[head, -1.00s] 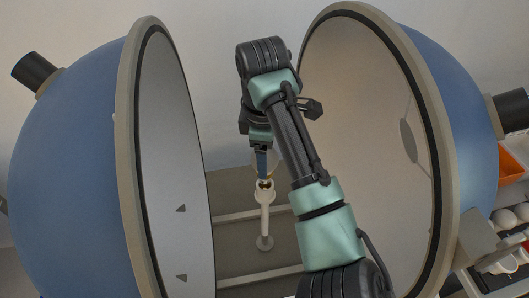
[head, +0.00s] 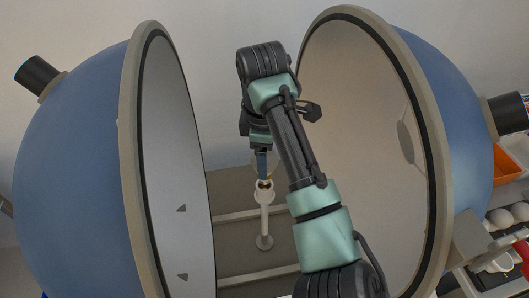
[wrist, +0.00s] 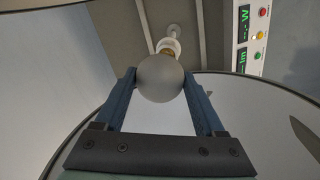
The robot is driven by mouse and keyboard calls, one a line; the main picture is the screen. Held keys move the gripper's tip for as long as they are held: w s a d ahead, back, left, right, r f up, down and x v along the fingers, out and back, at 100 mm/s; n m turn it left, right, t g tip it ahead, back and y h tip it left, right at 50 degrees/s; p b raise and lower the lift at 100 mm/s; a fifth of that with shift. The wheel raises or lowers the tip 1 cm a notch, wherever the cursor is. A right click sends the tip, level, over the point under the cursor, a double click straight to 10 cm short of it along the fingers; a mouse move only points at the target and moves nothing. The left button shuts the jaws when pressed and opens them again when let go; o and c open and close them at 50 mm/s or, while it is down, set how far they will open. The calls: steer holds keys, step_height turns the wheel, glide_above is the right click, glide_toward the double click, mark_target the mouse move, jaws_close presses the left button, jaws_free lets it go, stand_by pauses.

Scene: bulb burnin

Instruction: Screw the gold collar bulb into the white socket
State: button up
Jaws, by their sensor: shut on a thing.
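My gripper (head: 262,168) hangs over the white socket (head: 265,196) on its post between the two dome halves. In the wrist view its two blue fingers (wrist: 161,76) are shut on the round frosted glass of the bulb (wrist: 161,82). The bulb's gold collar (wrist: 167,50) points toward the socket (wrist: 171,43), which shows just beyond it. In the head view the collar (head: 266,184) is at the socket's mouth. The fingers hide most of the glass there. I cannot tell whether the threads have entered the socket.
The left dome half (head: 75,170) and right dome half (head: 455,130) stand open on both sides of my arm. A panel with green displays and coloured buttons (wrist: 252,40) is at the right in the wrist view. An orange bin (head: 507,165) and white bulbs (head: 510,215) lie at far right.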

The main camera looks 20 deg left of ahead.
steer(key=shift+f+b, duration=0.4)
steer(key=shift+f, duration=0.65)
stand_by(0.6)
steer(key=o, duration=1.3)
